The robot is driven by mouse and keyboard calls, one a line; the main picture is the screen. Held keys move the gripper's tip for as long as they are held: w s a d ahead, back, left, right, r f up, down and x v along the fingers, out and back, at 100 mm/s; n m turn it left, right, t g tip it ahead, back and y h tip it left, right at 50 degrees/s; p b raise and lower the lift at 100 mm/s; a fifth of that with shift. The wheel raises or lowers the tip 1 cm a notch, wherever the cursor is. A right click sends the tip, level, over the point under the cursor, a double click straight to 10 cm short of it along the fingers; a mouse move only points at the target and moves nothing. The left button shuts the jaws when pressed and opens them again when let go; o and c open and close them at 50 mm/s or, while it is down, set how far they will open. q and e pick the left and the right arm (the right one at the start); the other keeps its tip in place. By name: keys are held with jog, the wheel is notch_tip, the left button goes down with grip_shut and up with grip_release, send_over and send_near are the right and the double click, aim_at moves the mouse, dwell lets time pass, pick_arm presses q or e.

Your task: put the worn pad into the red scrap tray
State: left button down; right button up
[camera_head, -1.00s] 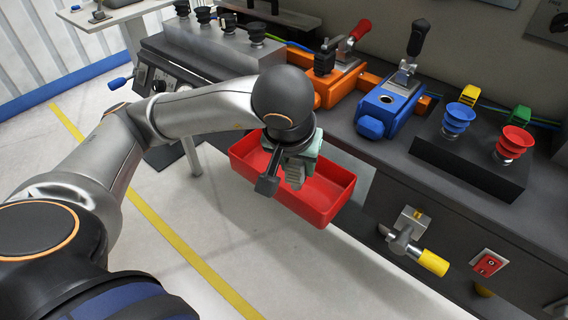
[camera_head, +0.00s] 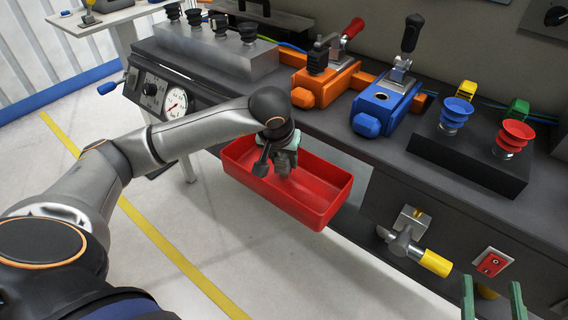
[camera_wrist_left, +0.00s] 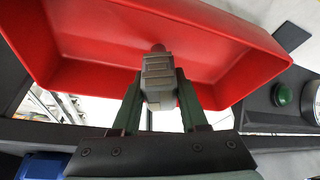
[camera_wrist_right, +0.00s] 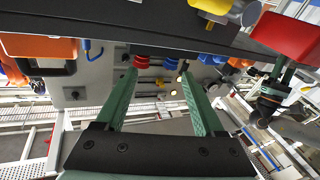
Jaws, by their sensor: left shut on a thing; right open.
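My left gripper (camera_head: 283,148) is shut on the worn pad (camera_wrist_left: 159,82), a grey ridged block with a small reddish tip beyond it. The red scrap tray (camera_head: 325,211) hangs at the front of the bench and looks empty where its inside shows. The left gripper and pad are over the tray's left part in the head view; the pad's exact height above the floor of the tray is hard to tell. The tray also fills the upper left wrist view (camera_wrist_left: 90,40). My right gripper (camera_wrist_right: 158,72) is open and empty; its green fingertips show at the head view's lower right.
An orange clamp unit (camera_head: 322,84) and a blue one (camera_head: 384,108) stand on the bench behind the tray. A black block (camera_head: 470,155) holds blue and red cups. A yellow-tipped valve handle (camera_head: 434,262) and red switch (camera_head: 491,262) are on the bench front.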

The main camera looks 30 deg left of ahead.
pick_arm(q)
jog(key=shift+f, duration=0.45)
pick_arm(e)
jog(key=shift+r+y, duration=0.3)
jog(key=shift+r, duration=0.5)
pick_arm(q)
jog(key=shift+f, duration=0.1)
pick_arm(e)
jog(key=shift+s+a+r+n+t, duration=0.1)
jog(key=shift+s+r+n+t, duration=0.05)
jog(key=shift+r+n+t, duration=0.2)
pick_arm(q)
jog(key=shift+c, duration=2.4)
grip_release()
jog(key=shift+o, duration=0.2)
pick_arm(e)
jog(key=shift+r+y, duration=0.3)
jog(key=shift+r, duration=0.1)
